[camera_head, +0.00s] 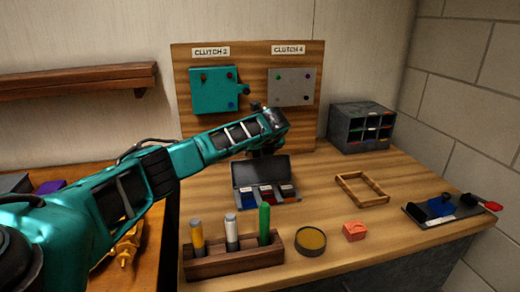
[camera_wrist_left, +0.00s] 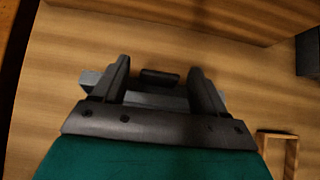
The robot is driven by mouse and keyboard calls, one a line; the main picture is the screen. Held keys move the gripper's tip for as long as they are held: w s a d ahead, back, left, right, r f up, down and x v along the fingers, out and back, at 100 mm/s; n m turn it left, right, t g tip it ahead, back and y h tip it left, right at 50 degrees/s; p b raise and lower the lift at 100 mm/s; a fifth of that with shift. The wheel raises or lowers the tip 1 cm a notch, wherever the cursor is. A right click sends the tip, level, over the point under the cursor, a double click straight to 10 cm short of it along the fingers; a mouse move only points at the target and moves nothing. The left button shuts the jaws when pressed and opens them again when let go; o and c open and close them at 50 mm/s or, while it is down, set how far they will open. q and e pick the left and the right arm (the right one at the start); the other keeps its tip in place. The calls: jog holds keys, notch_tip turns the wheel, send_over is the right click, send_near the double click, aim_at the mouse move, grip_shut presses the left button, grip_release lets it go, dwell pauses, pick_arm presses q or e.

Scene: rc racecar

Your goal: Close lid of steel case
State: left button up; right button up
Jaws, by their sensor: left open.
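The steel case (camera_head: 268,194) is a dark grey box standing open on the wooden table, with blue and red contents showing in its compartments. Its lid (camera_head: 262,170) stands raised at the back. My left gripper (camera_head: 264,152) is at the lid's upper edge, behind or above it; contact cannot be told. In the left wrist view my open left gripper (camera_wrist_left: 160,70) has its two fingers spread. A grey edge with a dark tab (camera_wrist_left: 160,78), seemingly part of the case, shows between and behind them. My right gripper is not in view.
A wooden rack (camera_head: 232,263) with several upright tubes stands in front of the case. A pegboard (camera_head: 245,108) stands behind, beside a cubby box (camera_head: 362,127).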

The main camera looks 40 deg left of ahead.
pick_arm(q)
grip_shut()
dwell(0.7)
